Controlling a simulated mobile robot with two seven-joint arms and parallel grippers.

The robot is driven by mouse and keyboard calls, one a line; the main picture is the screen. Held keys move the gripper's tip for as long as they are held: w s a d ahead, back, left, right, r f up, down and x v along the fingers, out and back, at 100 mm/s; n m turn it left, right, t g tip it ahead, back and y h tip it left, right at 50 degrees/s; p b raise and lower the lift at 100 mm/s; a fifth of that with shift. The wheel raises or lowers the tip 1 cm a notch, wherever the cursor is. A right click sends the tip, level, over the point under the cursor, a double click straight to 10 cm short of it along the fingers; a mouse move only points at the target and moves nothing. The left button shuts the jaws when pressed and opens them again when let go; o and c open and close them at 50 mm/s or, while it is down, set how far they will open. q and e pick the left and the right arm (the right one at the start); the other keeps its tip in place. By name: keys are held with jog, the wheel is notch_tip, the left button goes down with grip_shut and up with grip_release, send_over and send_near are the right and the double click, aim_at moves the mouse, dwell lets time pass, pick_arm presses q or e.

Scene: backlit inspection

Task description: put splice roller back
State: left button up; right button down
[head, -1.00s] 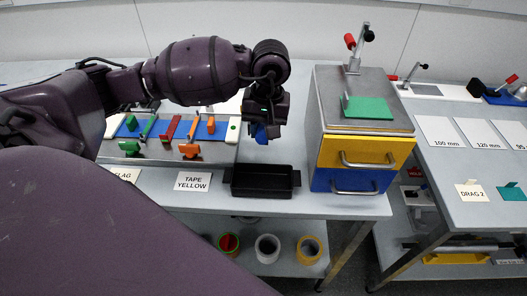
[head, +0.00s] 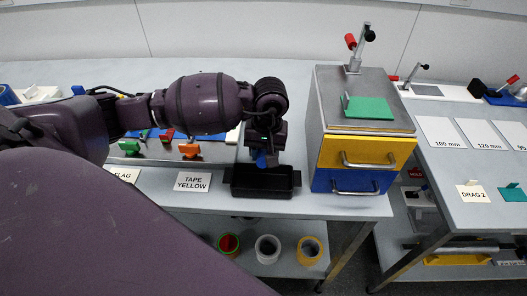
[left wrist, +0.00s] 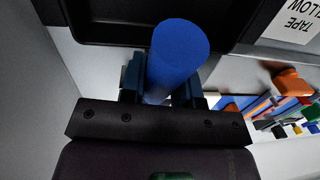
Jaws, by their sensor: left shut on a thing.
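My left gripper (head: 264,150) is over the back part of a black tray (head: 262,192) on the bench. It is shut on a blue roller (head: 261,160), which is mostly hidden by the gripper in the head view. In the left wrist view the blue roller (left wrist: 180,50) shows as a blue cylinder sticking out between the fingers (left wrist: 158,92), with the black tray (left wrist: 110,31) beyond it. I cannot tell whether the roller touches the tray. My right gripper is not in view.
A cabinet with a yellow drawer (head: 345,152) and a blue drawer stands close right of the tray. A TAPE YELLOW card (head: 193,181) lies left of it. A rack with coloured tools (head: 189,149) is behind, partly hidden by my arm. Tape rolls (head: 268,248) sit on the lower shelf.

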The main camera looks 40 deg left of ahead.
pick_arm(q)
jog(key=shift+f, duration=0.15)
jog(key=o, duration=0.7)
jog(key=shift+o, duration=1.1)
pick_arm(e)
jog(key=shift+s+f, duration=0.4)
pick_arm(q)
jog(key=r, duration=1.1)
jog(key=shift+w+d+r, duration=0.1)
jog(key=shift+w+d, duration=0.2)
jog(key=shift+w, duration=0.1)
jog(key=shift+r, duration=0.55)
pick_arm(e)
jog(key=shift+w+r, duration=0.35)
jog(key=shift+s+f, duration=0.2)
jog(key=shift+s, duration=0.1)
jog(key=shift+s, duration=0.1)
